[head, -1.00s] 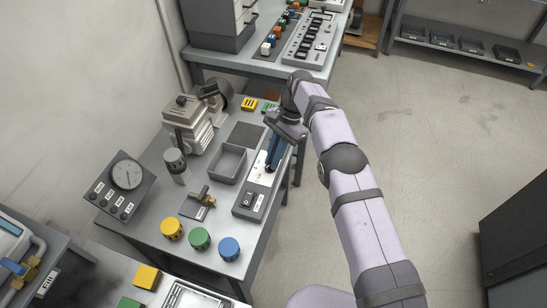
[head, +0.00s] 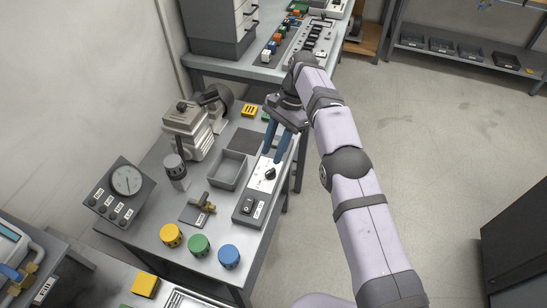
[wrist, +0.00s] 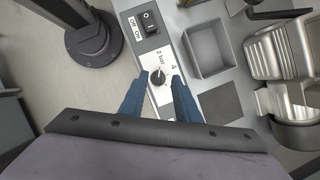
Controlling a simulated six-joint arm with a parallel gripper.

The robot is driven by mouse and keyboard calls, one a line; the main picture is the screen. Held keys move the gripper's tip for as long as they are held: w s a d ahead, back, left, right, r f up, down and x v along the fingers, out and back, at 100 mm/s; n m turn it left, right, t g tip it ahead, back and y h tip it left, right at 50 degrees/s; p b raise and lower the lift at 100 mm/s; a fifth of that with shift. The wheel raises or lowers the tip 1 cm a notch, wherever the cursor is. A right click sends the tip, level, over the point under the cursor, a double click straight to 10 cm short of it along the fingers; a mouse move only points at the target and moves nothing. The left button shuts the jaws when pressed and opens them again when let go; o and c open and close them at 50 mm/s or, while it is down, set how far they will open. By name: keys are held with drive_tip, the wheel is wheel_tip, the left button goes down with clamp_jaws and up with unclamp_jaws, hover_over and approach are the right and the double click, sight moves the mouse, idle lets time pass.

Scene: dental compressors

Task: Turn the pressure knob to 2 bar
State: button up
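The pressure knob (head: 270,173) is a small black dial on the white plate of a narrow grey control panel (head: 245,211). In the wrist view the knob (wrist: 158,76) lies between and beyond my fingertips, with "2 bar" and "4" printed beside it. A pale mark on the knob appears to point toward the "2 bar" side, but it is too small to read exactly. My gripper (head: 273,158) has blue fingers, spread apart and empty, just above the knob. The gripper (wrist: 160,82) also shows open in the wrist view, not touching the knob.
A black rocker switch (wrist: 149,23) sits on the same panel. A grey open tray (head: 229,169) and a brass valve (head: 203,202) stand left of it. A pressure gauge (head: 127,181) is farther left. Yellow, green and blue caps (head: 229,256) line the front edge.

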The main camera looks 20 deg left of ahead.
drive_tip(key=shift+r+p, duration=0.8)
drive_tip(key=shift+r, duration=0.6)
drive_tip(key=s+d+r+n+t, duration=0.1)
drive_tip(key=d+r, duration=0.2)
drive_tip(key=d, duration=0.7)
drive_tip(key=s+d+r+n+t, duration=0.1)
drive_tip(key=d+r+t, duration=0.1)
drive_tip(key=d, duration=0.7)
drive_tip(key=s+d+f+n+h, duration=0.1)
drive_tip(key=s+d+f+n, duration=0.1)
drive_tip(key=s+d, duration=0.5)
drive_tip(key=s+d+f+n+t+h+p, duration=0.1)
drive_tip(key=s+d+f, duration=0.1)
drive_tip(key=s+d, duration=0.5)
drive_tip(key=s, duration=0.6)
drive_tip(key=shift+d+n, duration=0.25)
drive_tip(key=shift+n, duration=0.15)
